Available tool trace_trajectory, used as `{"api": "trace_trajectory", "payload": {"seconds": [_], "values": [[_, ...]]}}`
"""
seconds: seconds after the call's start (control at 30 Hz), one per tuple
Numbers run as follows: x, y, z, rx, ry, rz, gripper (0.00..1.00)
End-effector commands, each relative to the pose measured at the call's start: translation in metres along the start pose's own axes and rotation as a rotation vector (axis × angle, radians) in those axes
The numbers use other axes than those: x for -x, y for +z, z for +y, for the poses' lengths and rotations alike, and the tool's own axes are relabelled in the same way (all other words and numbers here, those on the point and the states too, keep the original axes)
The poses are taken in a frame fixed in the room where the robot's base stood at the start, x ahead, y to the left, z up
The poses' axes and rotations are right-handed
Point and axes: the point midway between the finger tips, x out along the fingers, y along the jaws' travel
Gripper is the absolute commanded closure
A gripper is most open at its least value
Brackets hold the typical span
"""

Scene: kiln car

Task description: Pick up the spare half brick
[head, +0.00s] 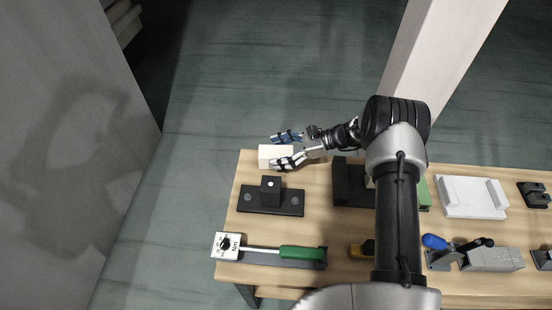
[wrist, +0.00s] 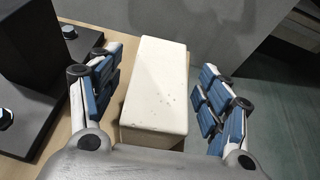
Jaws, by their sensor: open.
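The spare half brick (head: 274,153) is a cream-white block near the far left corner of the wooden table. In the wrist view the brick (wrist: 157,88) lies between the spread fingers of my gripper (wrist: 163,100), with a gap on both sides. The left finger is nearer to it than the right one. In the head view my gripper (head: 288,150) reaches in from the right, and its fingers straddle the brick. My gripper is open and holds nothing.
A black fixture with a raised block (head: 270,199) stands close in front of the brick. A green-handled tool (head: 300,252) lies at the near left. A white tray-like block (head: 471,196) and a blue-handled clamp (head: 436,242) are on the right. A pale post (head: 435,55) rises behind the table.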

Motion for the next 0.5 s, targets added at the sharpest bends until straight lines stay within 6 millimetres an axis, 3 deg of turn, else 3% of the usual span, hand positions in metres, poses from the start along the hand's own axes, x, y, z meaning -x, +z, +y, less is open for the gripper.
{"api": "trace_trajectory", "payload": {"seconds": [0.1,0.3,0.5], "values": [[-0.0118,-0.0011,0.0005,-0.001,0.001,0.0,0.29],[-0.0118,-0.0002,0.0001,0.0,-0.001,0.0,0.29],[-0.0117,-0.0002,0.0002,0.0,0.0,0.0,0.43]]}}
